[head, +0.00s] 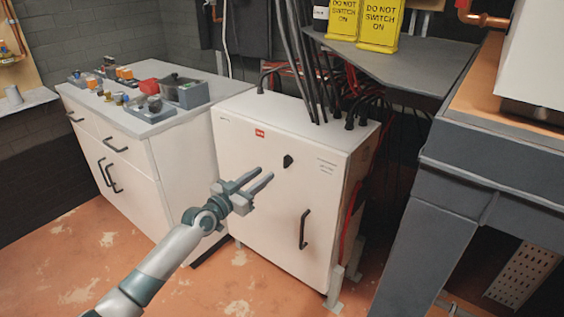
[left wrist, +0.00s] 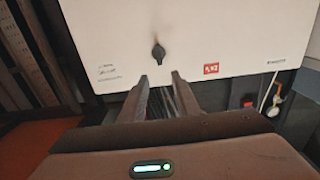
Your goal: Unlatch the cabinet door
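The white cabinet (head: 265,200) stands on the floor in the middle of the head view, its door shut. A black latch knob (head: 288,161) sits on the upper part of the door, and a black bar handle (head: 304,230) is lower down. My left gripper (head: 265,180) is open and empty in front of the door, just left of the knob and below it in the picture. In the left wrist view the knob (left wrist: 158,53) is beyond the spread fingers (left wrist: 161,78), apart from them. My right gripper is not in view.
A white drawer unit (head: 125,160) with switches and boxes on top stands left of the cabinet. Black cables (head: 305,70) enter the cabinet's top. A grey bench (head: 470,190) stands at the right. Yellow warning signs (head: 380,25) stand on a shelf behind. The floor in front is clear.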

